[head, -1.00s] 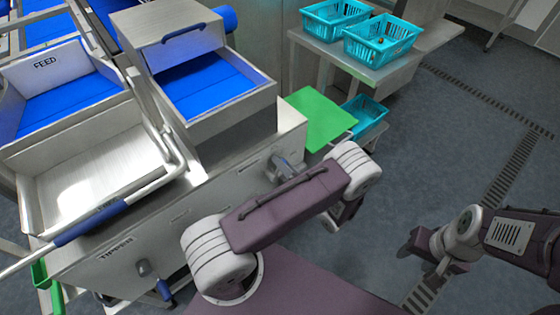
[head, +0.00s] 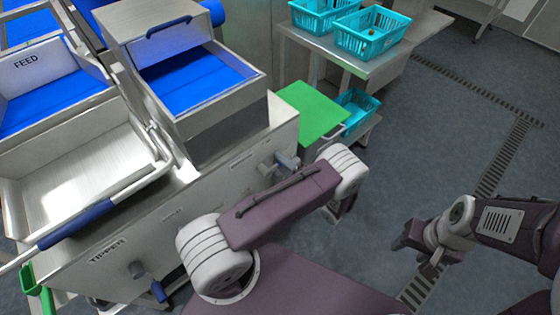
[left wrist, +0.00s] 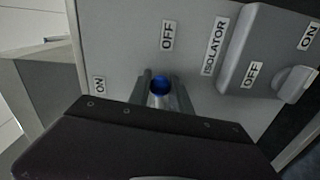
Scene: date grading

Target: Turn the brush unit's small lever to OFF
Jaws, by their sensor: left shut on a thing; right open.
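In the left wrist view, a small lever with a round blue tip (left wrist: 160,87) stands out from a grey panel (left wrist: 130,40). My left gripper (left wrist: 161,78) is shut on it, one finger on each side. The tip lies below an OFF label (left wrist: 167,36); an ON label (left wrist: 99,85) is to its left. The lever's base is hidden by my gripper. In the head view my left gripper is hidden behind its own arm. My right gripper (head: 408,240) is open and empty, over the floor at the right.
Right of the lever is an ISOLATOR label (left wrist: 214,45) and a grey box (left wrist: 262,45) with a knob (left wrist: 296,84) and its own OFF and ON labels. The head view shows a TIPPER panel (head: 140,245), a green board (head: 308,112) and turquoise baskets (head: 368,42). Floor at right is clear.

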